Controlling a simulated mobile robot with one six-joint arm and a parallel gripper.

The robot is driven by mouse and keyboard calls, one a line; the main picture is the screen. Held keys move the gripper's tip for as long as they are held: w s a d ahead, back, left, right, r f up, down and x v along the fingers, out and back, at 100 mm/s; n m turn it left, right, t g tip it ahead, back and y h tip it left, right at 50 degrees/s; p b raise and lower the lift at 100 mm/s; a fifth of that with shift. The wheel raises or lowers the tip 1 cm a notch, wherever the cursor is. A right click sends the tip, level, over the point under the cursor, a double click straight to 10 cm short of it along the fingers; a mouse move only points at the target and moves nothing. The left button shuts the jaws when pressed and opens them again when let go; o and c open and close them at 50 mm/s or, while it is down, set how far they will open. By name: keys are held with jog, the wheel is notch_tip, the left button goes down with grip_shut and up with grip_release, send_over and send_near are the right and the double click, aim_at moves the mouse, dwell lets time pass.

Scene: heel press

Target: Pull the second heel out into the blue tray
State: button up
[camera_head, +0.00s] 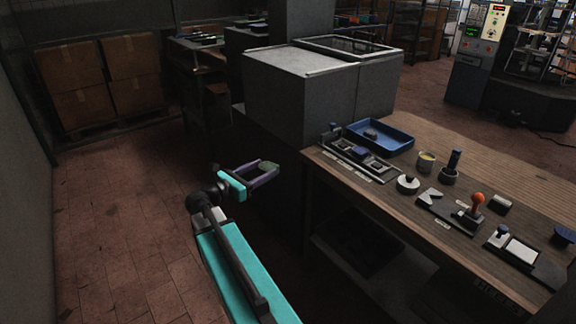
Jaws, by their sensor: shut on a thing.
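My gripper (266,171) is left of the workbench, in front of the large grey cabinet, well apart from the tray. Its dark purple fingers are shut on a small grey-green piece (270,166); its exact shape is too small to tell. The blue tray (402,146) stands at the bench's back left corner. One small dark piece (371,134), possibly a heel, lies in it. In front of the tray is a long grey fixture (337,150) with a dark blue block (361,152) on it.
The wooden workbench (440,158) also holds a yellow-filled cup (426,160), a dark blue-handled tool (453,166), a white round piece (408,183) and an orange-knobbed lever (477,198). The grey cabinet (300,85) rises behind my gripper. Open tiled floor (120,220) lies left.

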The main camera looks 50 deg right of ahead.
jog(key=w+a+f+n+t+y, duration=0.1)
jog(key=w+a+n+t, duration=0.2)
jog(key=a, duration=1.2)
jog(key=w+a+f+n+t+y, duration=0.1)
jog(key=w+a+t, duration=0.3)
jog(key=a, duration=1.1)
jog(key=w+a+f+n+t+y, duration=0.1)
jog(key=w+a+n+t, duration=0.3)
jog(key=a, duration=1.1)
jog(key=shift+f+n+t+y, duration=0.3)
jog(key=shift+f+t, duration=0.3)
jog(key=shift+t, duration=0.1)
jog(key=shift+s+d, duration=0.1)
jog(key=shift+s, duration=0.05)
